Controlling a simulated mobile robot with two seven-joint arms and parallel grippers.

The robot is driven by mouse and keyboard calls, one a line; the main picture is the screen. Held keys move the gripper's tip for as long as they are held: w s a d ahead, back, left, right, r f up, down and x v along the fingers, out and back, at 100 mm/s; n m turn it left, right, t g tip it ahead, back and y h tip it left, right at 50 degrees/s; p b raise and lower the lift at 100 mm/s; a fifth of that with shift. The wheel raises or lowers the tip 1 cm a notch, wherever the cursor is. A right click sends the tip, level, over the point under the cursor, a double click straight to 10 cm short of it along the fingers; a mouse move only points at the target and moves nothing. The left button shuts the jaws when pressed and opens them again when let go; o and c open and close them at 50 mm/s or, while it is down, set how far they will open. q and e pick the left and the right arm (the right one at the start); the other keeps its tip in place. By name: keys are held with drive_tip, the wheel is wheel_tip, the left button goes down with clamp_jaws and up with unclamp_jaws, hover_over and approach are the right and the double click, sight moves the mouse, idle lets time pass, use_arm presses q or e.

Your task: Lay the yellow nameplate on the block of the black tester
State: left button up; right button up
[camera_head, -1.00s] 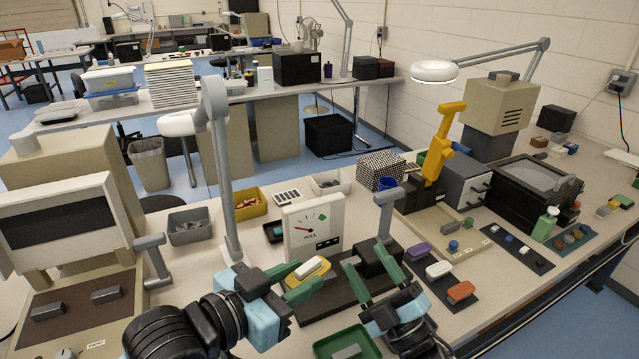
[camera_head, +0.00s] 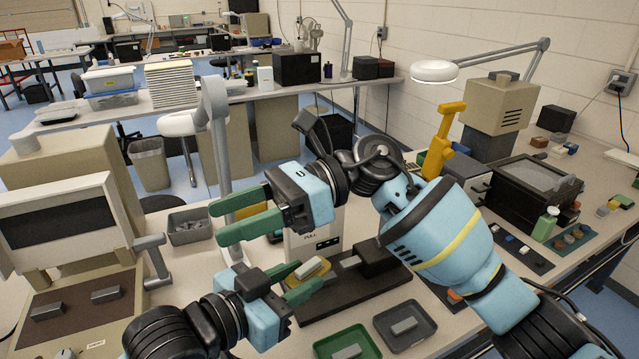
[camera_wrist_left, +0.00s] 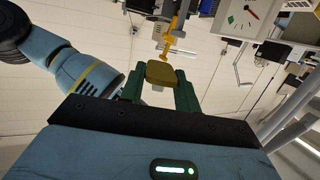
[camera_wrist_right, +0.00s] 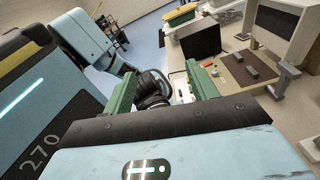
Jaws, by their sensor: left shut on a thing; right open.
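My left gripper (camera_head: 302,280) is shut on the yellow nameplate (camera_head: 313,266), which also shows between the fingertips in the left wrist view (camera_wrist_left: 160,73). A pale piece lies against the nameplate. The nameplate is over the left part of the black tester's base (camera_head: 345,296); whether it touches anything there I cannot tell. The tester's white dial panel is mostly hidden behind my right arm. A small grey piece (camera_head: 350,262) shows on the tester near its black body. My right gripper (camera_head: 230,222) is open and empty, raised left of the dial panel; its fingers also show in the right wrist view (camera_wrist_right: 163,85).
A green tray (camera_head: 322,347) and a dark grey tray (camera_head: 428,332), each with a grey bar, lie at the front. A beige press (camera_head: 60,225) with a brown base stands left. A grey lamp post (camera_head: 222,180) rises behind my grippers. My right arm crosses the right side.

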drive_tip(key=w+d+r+n+t+h, duration=0.1)
drive_tip(key=w+d+n+t+h, duration=0.4)
drive_tip(key=h, duration=0.9)
drive_tip(key=d+t, duration=0.3)
drive_tip(key=d, duration=0.1)
drive_tip(key=shift+w+d+n+t, duration=0.25)
drive_tip(key=shift+w+n+t, duration=0.05)
drive_tip(key=shift+n, duration=0.1)
wheel_tip(320, 180, down, 12)
drive_tip(key=shift+r, duration=0.1)
